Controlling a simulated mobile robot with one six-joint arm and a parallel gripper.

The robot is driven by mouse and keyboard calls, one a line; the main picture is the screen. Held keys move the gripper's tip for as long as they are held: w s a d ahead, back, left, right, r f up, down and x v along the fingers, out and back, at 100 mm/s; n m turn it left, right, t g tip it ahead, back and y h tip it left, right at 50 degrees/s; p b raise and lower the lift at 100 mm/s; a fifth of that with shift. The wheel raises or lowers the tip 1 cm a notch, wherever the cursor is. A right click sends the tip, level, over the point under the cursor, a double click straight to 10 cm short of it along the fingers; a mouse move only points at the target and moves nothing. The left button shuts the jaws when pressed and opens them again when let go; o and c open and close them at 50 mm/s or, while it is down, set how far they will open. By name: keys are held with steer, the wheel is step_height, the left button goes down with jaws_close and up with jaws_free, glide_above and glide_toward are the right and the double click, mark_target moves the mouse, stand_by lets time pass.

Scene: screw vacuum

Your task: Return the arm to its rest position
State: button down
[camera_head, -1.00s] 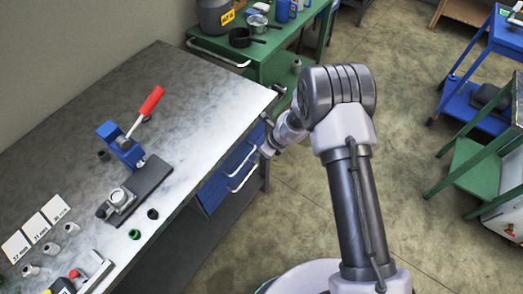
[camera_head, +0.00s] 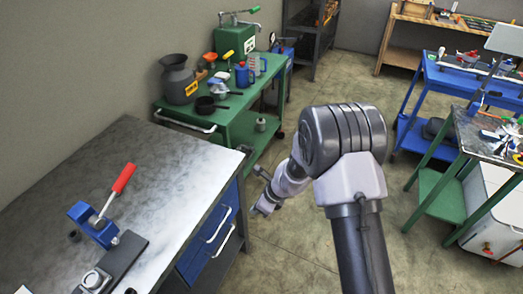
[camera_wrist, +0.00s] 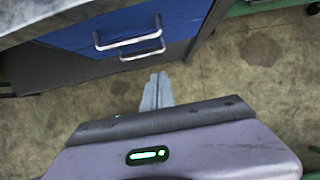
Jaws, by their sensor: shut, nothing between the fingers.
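My gripper (camera_wrist: 157,88) shows in the wrist view with its two fingers together and nothing between them. It points over the bare floor, in front of the blue drawers (camera_wrist: 115,35) of the workbench. In the head view my arm is folded in the middle right of the picture. Its wrist end hangs to the right of the workbench (camera_head: 165,170), apart from it; the fingertips are too small to make out there.
A blue press with a red handle (camera_head: 122,178) stands on the workbench. A green cart (camera_head: 225,118) with cans and a dark jug (camera_head: 178,80) stands behind. A blue cart (camera_head: 450,80) and a green-legged table (camera_head: 440,195) stand at the right. The floor (camera_head: 290,250) between is clear.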

steer(key=s+d+r+n+t+b, duration=0.1)
steer(key=s+d+r+n, duration=0.15)
steer(key=r, duration=0.55)
steer(key=s+d+r+n, duration=0.2)
steer(key=s+r+n, duration=0.15)
steer(key=r, duration=0.55)
steer(key=s+d+r+n+t+b, duration=0.1)
steer(key=s+d+r+n, duration=0.2)
steer(key=r, duration=0.5)
steer(key=s+d+r+n+h, duration=0.1)
steer(key=s+d+n, duration=0.1)
steer(key=s, duration=0.3)
steer(key=s+d+r+n+t+h+b, duration=0.1)
steer(key=s+d+r+n, duration=0.1)
steer(key=s, duration=0.4)
steer(key=s+d+r+n+t+h, duration=0.1)
steer(key=s+d+r+n, duration=0.1)
steer(key=s+d+n, duration=0.2)
steer(key=shift+s+d, duration=0.5)
steer(key=shift+s, duration=0.25)
